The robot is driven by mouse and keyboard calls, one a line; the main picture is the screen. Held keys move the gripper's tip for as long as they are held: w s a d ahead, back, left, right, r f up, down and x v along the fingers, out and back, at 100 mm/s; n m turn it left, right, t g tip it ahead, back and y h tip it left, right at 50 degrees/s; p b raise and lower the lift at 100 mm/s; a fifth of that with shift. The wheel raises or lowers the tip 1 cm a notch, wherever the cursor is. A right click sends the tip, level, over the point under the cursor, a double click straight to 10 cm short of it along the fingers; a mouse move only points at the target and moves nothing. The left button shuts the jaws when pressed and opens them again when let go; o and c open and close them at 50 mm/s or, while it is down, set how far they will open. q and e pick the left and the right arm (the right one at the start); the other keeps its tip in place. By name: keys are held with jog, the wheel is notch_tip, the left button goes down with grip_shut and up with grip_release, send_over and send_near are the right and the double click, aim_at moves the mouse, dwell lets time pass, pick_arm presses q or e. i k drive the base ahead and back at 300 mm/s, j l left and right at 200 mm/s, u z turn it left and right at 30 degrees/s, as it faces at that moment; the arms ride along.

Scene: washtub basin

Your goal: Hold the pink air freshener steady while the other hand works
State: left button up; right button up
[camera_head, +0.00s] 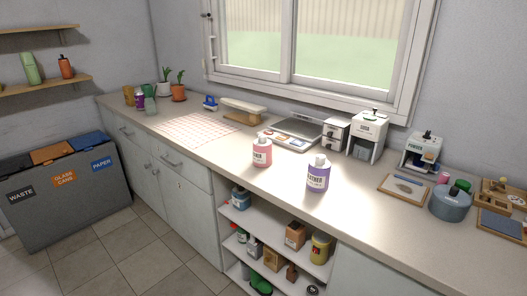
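A pink bottle with a white top and a pale label (262,153) stands upright on the counter, near its front edge. It is the likely pink air freshener, but its label is too small to read. A purple bottle with a white top (318,175) stands upright to its right, apart from it. Neither of my grippers shows in the head view, and nothing is touching the pink bottle.
The long counter (232,160) is bare around both bottles. A scale (293,132) and white dispensers (367,133) stand behind. A blue-grey pot (451,202) and boards are at right. Open shelves (277,238) below hold several containers. Waste bins (65,195) stand at left.

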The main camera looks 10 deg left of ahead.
aim_at(262, 138)
jog(key=i+j+z, duration=0.1)
jog(key=j+z, duration=0.55)
jog(key=z, duration=0.2)
jog(key=j+z, duration=0.25)
jog(key=j, duration=1.25)
jog(key=k+j, duration=0.15)
jog(key=j, duration=0.3)
jog(key=z, duration=0.05)
